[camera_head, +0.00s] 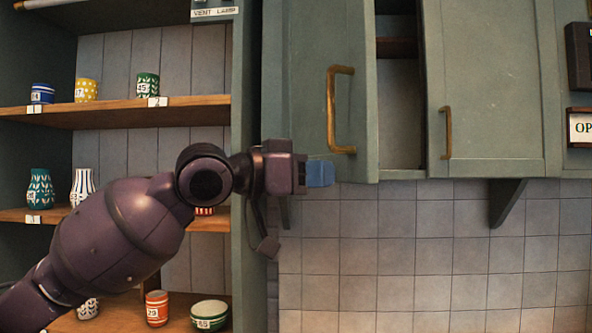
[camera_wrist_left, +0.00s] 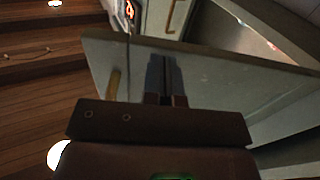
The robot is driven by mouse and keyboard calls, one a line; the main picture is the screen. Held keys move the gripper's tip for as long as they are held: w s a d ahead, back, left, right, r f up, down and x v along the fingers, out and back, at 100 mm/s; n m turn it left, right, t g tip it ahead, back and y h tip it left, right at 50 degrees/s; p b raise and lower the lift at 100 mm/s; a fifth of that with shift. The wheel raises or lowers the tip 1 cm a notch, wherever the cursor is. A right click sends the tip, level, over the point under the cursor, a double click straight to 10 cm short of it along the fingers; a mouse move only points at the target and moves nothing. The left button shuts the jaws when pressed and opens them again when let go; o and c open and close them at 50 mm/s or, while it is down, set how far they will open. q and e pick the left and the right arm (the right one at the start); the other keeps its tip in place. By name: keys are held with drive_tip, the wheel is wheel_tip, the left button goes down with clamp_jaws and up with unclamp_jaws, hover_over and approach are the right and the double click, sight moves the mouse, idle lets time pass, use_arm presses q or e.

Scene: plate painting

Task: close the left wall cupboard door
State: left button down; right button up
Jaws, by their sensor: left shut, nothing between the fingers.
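The left wall cupboard door (camera_head: 305,75) is grey-green with a brass handle (camera_head: 333,110). It stands partly open, and a dark gap to its right shows the cupboard inside. My left gripper (camera_head: 320,173), with blue fingertips, is shut and empty at the door's lower edge. In the left wrist view the shut fingers (camera_wrist_left: 164,72) overlap the door panel (camera_wrist_left: 215,85), with a brass handle (camera_wrist_left: 115,84) to their left. I cannot tell whether they touch the door. My right gripper is in neither view.
The right cupboard door (camera_head: 495,80), with its own brass handle (camera_head: 447,132), is right of the gap. A bracket (camera_head: 506,203) is below it. Open shelves (camera_head: 190,112) with painted cups and vases stand at left, behind my left arm. The tiled wall (camera_head: 400,260) below is clear.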

use_arm(q)
drive_tip(key=shift+w+d, duration=0.1)
drive_tip(key=shift+d, duration=0.15)
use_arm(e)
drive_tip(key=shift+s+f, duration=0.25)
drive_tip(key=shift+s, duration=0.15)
use_arm(q)
drive_tip(key=shift+d, duration=0.15)
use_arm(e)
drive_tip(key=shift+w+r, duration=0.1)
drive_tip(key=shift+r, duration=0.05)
